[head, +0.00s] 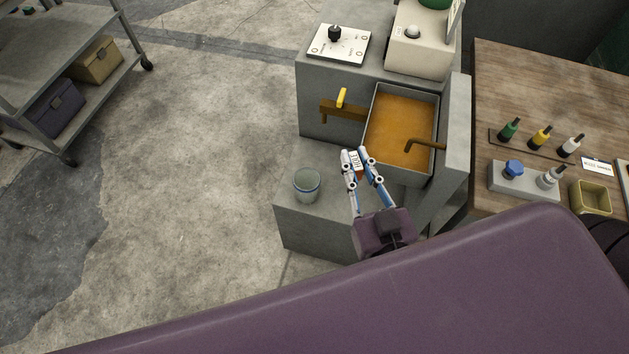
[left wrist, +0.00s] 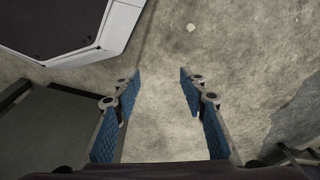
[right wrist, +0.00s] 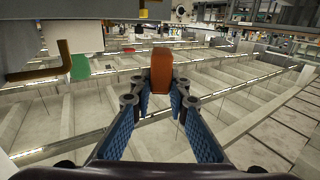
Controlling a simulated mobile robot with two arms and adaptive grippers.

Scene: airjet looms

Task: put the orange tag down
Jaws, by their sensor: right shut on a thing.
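The orange tag (right wrist: 161,70) stands upright between the fingertips of my right gripper in the right wrist view.
The orange-filled tank (head: 401,125) has a yellow-handled tap (head: 342,98) at its left. A glass cup (head: 307,184) stands on the grey step (head: 318,225). A wooden table (head: 530,90) at right holds bottles and a yellow bin (head: 590,198). A shelf cart (head: 80,70) stands far left.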

